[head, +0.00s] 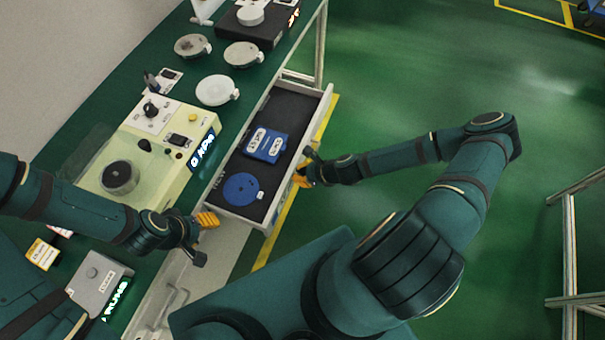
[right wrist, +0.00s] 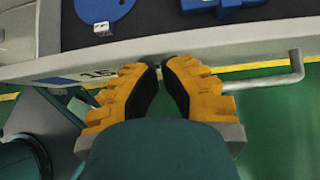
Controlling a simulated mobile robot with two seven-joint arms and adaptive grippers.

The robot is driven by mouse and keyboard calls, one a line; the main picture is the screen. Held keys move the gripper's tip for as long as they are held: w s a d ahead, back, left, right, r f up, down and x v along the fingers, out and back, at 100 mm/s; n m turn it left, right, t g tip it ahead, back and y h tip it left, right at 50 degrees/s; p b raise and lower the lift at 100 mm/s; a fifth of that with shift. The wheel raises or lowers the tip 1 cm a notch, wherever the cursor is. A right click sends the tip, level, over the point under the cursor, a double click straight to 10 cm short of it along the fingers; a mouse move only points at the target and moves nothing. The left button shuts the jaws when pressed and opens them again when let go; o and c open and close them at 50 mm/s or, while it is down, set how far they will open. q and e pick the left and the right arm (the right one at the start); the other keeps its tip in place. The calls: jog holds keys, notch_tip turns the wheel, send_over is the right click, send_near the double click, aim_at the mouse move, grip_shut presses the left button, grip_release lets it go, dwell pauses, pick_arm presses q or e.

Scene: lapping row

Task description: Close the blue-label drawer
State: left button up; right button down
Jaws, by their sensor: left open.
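The drawer (head: 316,97) is pulled out from under the green bench, toward the right in the head view. A blue case (head: 265,145) and a blue disc (head: 241,189) lie inside it. In the right wrist view, a blue label (right wrist: 60,79) marked 16 shows on the drawer front (right wrist: 200,48). Contact is unclear. My left gripper (head: 203,238) is open and empty near the bench edge.
The bench (head: 205,65) carries a cream machine (head: 150,150) with a lit display, a grey box (head: 98,280) and several round gauges. Yellow floor tape (head: 265,252) runs below the drawer. A metal frame (head: 570,240) stands at right; floor between is clear.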

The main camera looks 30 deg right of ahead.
jog(key=shift+a, duration=0.1)
jog(key=w+a, duration=0.4)
jog(key=w, duration=0.1)
jog(key=w+a+b, duration=0.1)
jog(key=w+a, duration=0.3)
jog(key=w, duration=0.1)
jog(key=w+a, duration=0.5)
jog(key=shift+w, duration=0.15)
pick_arm(q)
jog(key=shift+s+d+f+b, duration=0.1)
jog(key=shift+s+f+b, duration=0.25)
jog(key=shift+f, duration=0.4)
pick_arm(e)
jog(key=shift+w+a, duration=0.25)
jog(key=shift+w, duration=0.15)
jog(key=shift+r, duration=0.1)
